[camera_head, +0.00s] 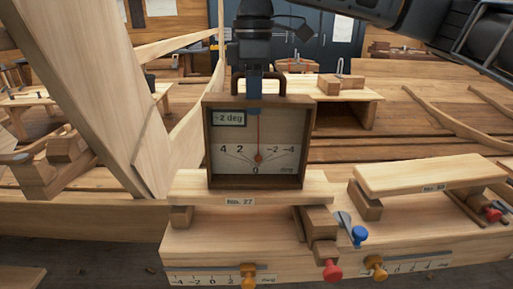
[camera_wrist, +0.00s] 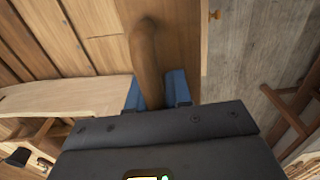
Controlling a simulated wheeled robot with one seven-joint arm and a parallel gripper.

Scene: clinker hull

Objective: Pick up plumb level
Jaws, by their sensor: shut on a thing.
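The plumb level (camera_head: 257,146) is a square wooden frame with a white dial, a red needle pointing near 0 and a small plate reading "-2 deg". It stands upright on the board marked No. 27 (camera_head: 285,191) in the head view; I cannot tell whether it touches the board. Its brown handle (camera_head: 276,82) is on top, and a handle shows in the wrist view (camera_wrist: 144,58). My gripper (camera_head: 254,88) comes from above with blue fingers and is shut on the handle. The fingers show beside the handle in the wrist view (camera_wrist: 158,90).
The No. 27 board rests on blocks on a wooden bench (camera_head: 220,250) with a scale and an orange knob (camera_head: 248,275). Red (camera_head: 332,270) and blue (camera_head: 359,235) knobs sit to the right. Another board, its label unclear (camera_head: 430,175), is at right. A large timber (camera_head: 95,80) slants at left.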

